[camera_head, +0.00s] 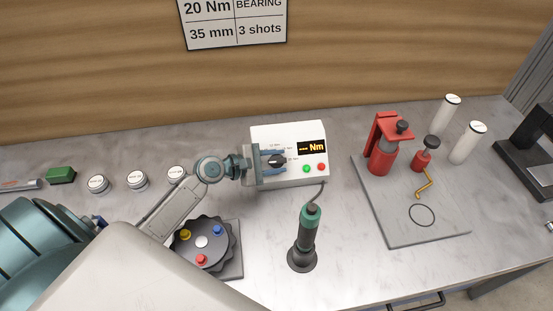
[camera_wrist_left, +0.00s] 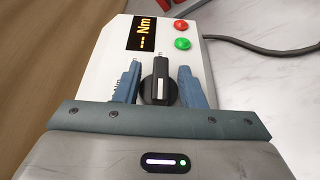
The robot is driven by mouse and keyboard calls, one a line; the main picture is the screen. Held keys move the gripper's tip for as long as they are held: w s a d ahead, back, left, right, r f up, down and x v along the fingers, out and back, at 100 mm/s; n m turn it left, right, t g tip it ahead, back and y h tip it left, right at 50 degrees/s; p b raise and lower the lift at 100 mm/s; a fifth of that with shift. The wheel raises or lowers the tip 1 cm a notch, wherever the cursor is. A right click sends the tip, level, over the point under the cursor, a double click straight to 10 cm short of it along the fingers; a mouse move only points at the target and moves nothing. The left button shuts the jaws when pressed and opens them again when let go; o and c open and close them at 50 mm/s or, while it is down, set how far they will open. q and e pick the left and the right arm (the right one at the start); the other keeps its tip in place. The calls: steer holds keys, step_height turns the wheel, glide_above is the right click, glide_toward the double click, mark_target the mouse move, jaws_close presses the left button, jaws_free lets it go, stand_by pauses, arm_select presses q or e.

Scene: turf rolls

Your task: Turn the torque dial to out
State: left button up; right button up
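The torque dial (camera_head: 277,161) is a black knob on the front of a white controller box (camera_head: 290,137). In the left wrist view the dial (camera_wrist_left: 160,82) shows a white pointer line that runs along the camera's up-down direction. An orange display (camera_head: 312,147) reads dashes and "Nm". My left gripper (camera_head: 273,161) reaches in from the left at the box. Its two blue fingers stand on either side of the dial, apart, with the knob between them; firm contact is not visible. The fingers partly cover the small labels around the dial. My right gripper is not in view.
A green button (camera_head: 306,168) and a red button (camera_head: 321,167) sit beside the dial. A green-handled screwdriver (camera_head: 307,232) stands in front, with a cable near it. A grey plate (camera_head: 405,222) with red tools is on the right. A dark round turntable (camera_head: 203,262) lies below my arm.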

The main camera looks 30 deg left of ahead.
arm_select(q)
steer(key=shift+c, duration=0.3)
steer(key=shift+w, duration=0.1)
jaws_close()
steer(key=m+g+p, duration=0.2)
steer(key=shift+r+g+h+p, duration=0.25)
steer(key=shift+g+h+p, duration=0.05)
steer(key=m+g+p, duration=0.2)
steer(key=g+p, duration=0.1)
steer(key=shift+w, duration=0.1)
steer(key=shift+m+g+p, duration=0.45)
steer(key=shift+m+g, duration=0.25)
steer(key=shift+g, duration=0.1)
steer(key=shift+f+m+g+y, duration=0.2)
steer(key=shift+m+g+y, duration=0.25)
steer(key=shift+g, duration=0.25)
